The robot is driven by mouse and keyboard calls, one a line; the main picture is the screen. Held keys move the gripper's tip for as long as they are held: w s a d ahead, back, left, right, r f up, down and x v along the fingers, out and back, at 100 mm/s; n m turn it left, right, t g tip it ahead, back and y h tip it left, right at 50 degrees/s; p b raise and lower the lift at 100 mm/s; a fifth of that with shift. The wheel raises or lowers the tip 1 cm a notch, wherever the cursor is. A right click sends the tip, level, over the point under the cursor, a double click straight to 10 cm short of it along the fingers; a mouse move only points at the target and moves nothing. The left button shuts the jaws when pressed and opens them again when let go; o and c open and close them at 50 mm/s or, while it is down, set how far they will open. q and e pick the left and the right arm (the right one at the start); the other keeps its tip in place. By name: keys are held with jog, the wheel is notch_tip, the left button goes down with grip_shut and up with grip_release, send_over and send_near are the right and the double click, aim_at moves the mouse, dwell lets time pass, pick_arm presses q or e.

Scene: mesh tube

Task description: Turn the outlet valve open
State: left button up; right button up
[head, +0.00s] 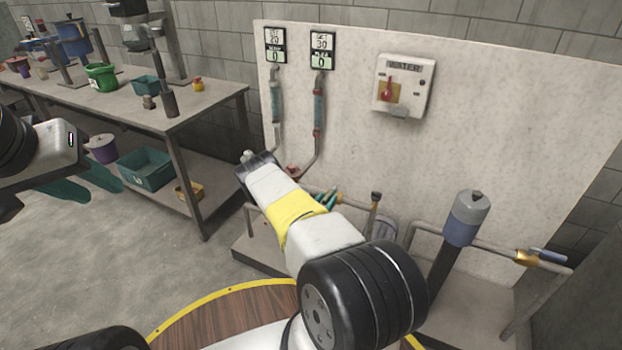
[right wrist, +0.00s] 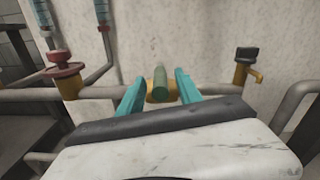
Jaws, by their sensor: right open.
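A valve with a green handle (right wrist: 160,82) and brass body sits on a horizontal pipe in the right wrist view. My right gripper (right wrist: 158,88) is open, its teal fingers on either side of the green handle; I cannot tell whether they touch it. In the head view my right gripper (head: 326,199) is at the pipe, partly hidden by my arm. Another valve, with a blue lever (head: 547,254) and brass body, is on the pipe at the far right. No label shows which is the outlet valve. My left gripper (head: 84,183) is open and empty at the left, away from the pipes.
A red handwheel valve (right wrist: 66,72) is left of the green handle, and a black-topped brass tap (right wrist: 243,62) is right of it. A pale panel (head: 480,120) stands behind, with a red-knobbed WATER switch box (head: 420,75). A workbench (head: 205,95) stands left.

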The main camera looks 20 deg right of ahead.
aim_at(330, 192)
jog(key=shift+x, duration=1.9)
grip_shut()
jog(key=shift+a, duration=0.1)
